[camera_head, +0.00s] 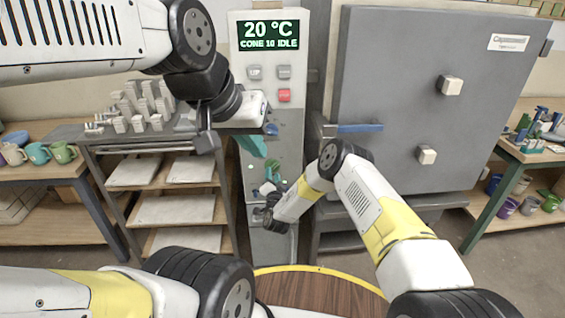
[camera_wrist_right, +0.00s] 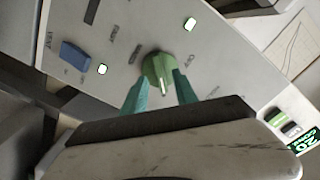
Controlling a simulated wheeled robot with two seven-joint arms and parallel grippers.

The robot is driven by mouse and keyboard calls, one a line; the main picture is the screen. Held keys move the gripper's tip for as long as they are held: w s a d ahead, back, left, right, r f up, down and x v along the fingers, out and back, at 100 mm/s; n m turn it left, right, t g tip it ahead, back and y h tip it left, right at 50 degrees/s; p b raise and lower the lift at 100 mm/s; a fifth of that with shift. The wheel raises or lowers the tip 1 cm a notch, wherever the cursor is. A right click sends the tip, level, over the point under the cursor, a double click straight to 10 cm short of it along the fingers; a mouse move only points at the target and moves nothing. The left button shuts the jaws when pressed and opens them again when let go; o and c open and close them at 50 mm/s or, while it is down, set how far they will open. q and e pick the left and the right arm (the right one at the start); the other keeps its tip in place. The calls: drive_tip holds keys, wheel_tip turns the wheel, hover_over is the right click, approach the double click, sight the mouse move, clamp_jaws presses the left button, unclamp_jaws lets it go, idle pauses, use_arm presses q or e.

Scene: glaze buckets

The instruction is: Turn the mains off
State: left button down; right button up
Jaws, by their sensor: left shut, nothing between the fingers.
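The control panel (camera_head: 285,108) is a grey upright column whose lit display reads 20 °C, CONE 10 IDLE. In the right wrist view a round green knob (camera_wrist_right: 157,68) with a white pointer line sits on the panel face. My right gripper (camera_wrist_right: 160,84) has its teal fingers on either side of this knob; whether they press on it I cannot tell. In the head view my right gripper (camera_head: 272,172) is at the panel's lower part. My left gripper (camera_head: 256,150) is shut and empty in front of the panel's left edge, above the right one.
A blue switch-like block (camera_wrist_right: 75,55) and small lit lamps show near the knob. A red button (camera_head: 284,95) is under the display. The grey kiln (camera_head: 415,100) with a blue handle (camera_head: 360,127) stands right of the panel. A shelf rack (camera_head: 160,190) stands left.

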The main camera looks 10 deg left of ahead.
drive_tip(key=shift+x, duration=1.2)
clamp_jaws()
